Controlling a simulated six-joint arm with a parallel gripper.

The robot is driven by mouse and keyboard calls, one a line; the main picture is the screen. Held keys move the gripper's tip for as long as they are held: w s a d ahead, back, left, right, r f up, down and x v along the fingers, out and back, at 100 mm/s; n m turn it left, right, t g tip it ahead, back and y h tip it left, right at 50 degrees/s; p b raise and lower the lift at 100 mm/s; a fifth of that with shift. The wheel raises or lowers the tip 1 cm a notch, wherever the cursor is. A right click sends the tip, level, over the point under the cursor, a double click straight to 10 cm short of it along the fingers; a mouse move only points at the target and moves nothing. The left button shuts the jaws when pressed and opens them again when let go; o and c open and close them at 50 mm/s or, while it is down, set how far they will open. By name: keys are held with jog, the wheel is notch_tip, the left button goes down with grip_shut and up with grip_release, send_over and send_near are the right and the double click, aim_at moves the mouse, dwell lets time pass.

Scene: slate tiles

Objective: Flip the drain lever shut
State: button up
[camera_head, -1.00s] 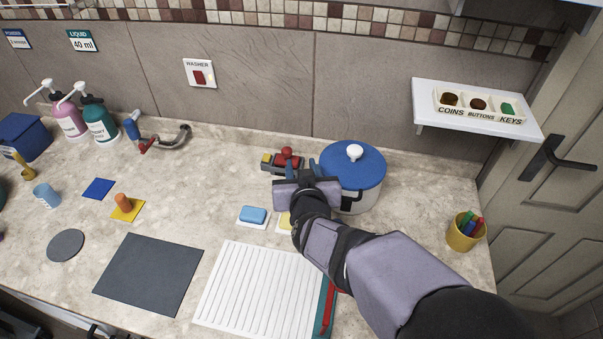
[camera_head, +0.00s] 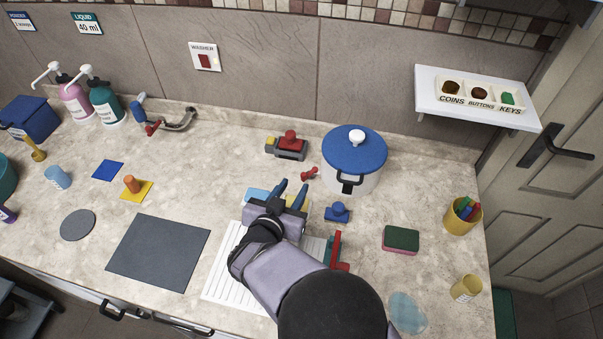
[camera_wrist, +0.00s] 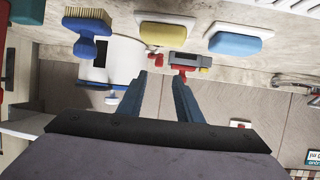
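No part is labelled as the drain lever. A grey curved pipe fitting (camera_head: 182,123) with a red lever (camera_head: 153,127) and a blue handle (camera_head: 138,107) lies at the back left. A grey block (camera_head: 291,154) with a red top (camera_head: 290,140) and a yellow knob stands at the back centre; I cannot tell which holds the drain lever. My gripper (camera_head: 293,186) is open and empty, over the front centre of the counter, apart from both. In the wrist view, the open fingers (camera_wrist: 158,78) have the grey block (camera_wrist: 184,58) beyond them.
A blue-lidded pot (camera_head: 352,150) stands right of the block, with a small red piece (camera_head: 309,173) between them. A blue brush (camera_head: 338,212), a white ribbed board (camera_head: 225,280) and a sponge (camera_head: 400,239) lie near my arm. The counter between pipe and block is clear.

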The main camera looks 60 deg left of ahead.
aim_at(303, 175)
jog(key=shift+d+f, duration=0.15)
jog(key=shift+p+x, duration=1.2)
jog(key=shift+x, duration=2.4)
grip_shut()
